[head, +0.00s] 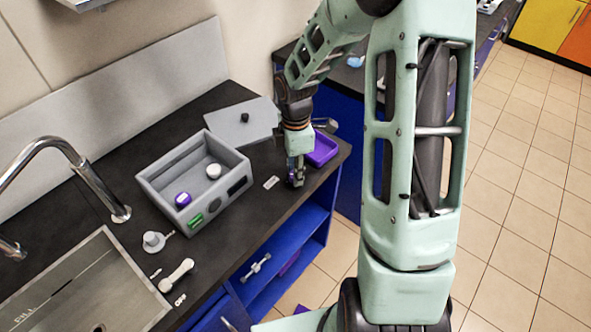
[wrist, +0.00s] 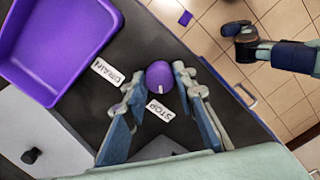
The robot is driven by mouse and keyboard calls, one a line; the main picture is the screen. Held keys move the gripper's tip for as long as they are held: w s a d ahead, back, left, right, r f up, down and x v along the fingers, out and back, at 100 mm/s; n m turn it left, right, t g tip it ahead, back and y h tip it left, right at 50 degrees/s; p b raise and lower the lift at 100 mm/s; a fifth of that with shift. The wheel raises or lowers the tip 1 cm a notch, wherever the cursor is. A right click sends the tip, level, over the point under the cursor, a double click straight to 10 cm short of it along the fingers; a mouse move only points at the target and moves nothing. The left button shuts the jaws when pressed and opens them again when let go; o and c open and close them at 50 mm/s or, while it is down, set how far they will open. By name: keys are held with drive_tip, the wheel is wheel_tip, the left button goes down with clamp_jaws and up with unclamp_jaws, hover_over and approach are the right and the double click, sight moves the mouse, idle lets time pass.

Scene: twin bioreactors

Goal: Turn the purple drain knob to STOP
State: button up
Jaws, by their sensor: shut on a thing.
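The purple drain knob (wrist: 159,74) sits on the dark counter, between my fingertips in the wrist view. A small white mark shows on its lower edge, on the side toward the STOP label (wrist: 159,110). The DRAIN label (wrist: 107,72) lies to the knob's left. My gripper (wrist: 158,86) is shut on the knob, one finger on each side. In the head view my gripper (head: 295,178) points down at the counter near its front edge and hides the knob. One white label (head: 271,182) shows left of it.
A purple tray (wrist: 46,88) stands close beside the knob; it also shows in the head view (head: 331,153). A grey box (head: 160,190) with a purple-topped and a white-topped item stands left. A grey lid (head: 225,118) with a black handle lies behind. A sink (head: 75,285) is front left.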

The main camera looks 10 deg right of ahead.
drive_tip(key=shift+w, duration=0.1)
drive_tip(key=o, duration=1.2)
drive_tip(key=shift+c, duration=0.2)
wheel_tip(320, 180, up, 12)
